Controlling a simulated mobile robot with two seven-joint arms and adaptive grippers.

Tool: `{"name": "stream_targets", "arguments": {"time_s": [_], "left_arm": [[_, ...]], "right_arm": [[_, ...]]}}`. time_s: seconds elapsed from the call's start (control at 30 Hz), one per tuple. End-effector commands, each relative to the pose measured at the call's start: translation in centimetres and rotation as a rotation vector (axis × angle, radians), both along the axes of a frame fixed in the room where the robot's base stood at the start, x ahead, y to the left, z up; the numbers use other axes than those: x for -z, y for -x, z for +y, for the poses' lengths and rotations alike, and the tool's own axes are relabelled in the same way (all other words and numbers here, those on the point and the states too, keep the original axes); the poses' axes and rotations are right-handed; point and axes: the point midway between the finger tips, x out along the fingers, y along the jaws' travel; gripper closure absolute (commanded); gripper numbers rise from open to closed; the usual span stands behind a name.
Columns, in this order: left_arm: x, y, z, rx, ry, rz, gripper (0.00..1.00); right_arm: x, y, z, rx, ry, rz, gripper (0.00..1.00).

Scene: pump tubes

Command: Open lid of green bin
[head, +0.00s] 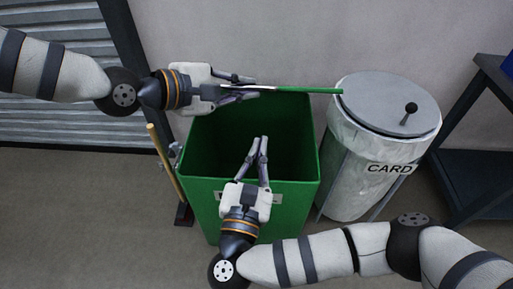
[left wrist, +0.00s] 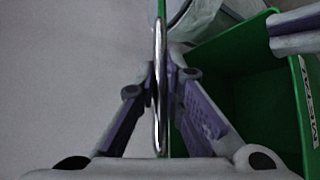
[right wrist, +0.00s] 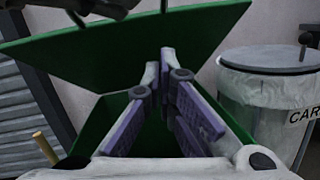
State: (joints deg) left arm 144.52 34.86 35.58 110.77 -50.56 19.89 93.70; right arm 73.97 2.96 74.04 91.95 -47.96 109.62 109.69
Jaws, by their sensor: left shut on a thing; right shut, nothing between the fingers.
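The green bin (head: 200,190) stands in the middle of the head view with its top uncovered and a dark inside. Its green lid (head: 310,90) is raised at the back edge and shows nearly edge-on there. In the right wrist view the lid (right wrist: 130,45) is a broad green panel standing up above the opening. My left gripper (head: 252,91) is shut on the lid's metal handle (left wrist: 160,90), at the lid's upper edge. My right gripper (head: 263,142) is shut and empty, over the bin's opening, in front of the lid.
A lidded can marked CARD (head: 365,150) stands just right of the bin. A wooden-handled tool (head: 165,165) stands close on the left. A dark table (head: 475,150) is at the right, a wall behind. The floor at front left is clear.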

Motion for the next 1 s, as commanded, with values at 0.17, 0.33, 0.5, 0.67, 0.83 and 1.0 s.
{"name": "stream_targets", "arguments": {"time_s": [0.17, 0.33, 0.5, 0.67, 0.83, 1.0], "left_arm": [[-0.1, -0.1, 0.0, -0.003, 0.004, -0.002, 1.0], [-0.1, -0.1, 0.0, -0.003, 0.004, -0.002, 1.0], [-0.1, -0.1, 0.0, -0.003, 0.004, -0.002, 1.0], [-0.1, -0.1, 0.0, -0.002, 0.004, -0.001, 1.0], [-0.1, -0.1, 0.0, -0.002, 0.004, -0.001, 1.0], [-0.1, -0.1, 0.0, -0.002, 0.004, -0.001, 1.0]], "right_arm": [[-0.7, -3.9, -0.6, 0.001, 0.003, -0.001, 1.0], [-2.0, -6.6, -1.1, -0.001, 0.001, 0.0, 1.0], [-3.6, -7.7, -1.5, -0.003, 0.003, 0.002, 1.0], [-4.1, -8.1, -1.6, -0.003, 0.004, 0.002, 1.0], [-4.1, -8.1, -1.6, -0.003, 0.004, 0.002, 1.0], [-4.5, -8.3, -1.6, -0.003, 0.004, 0.0, 1.0]]}}
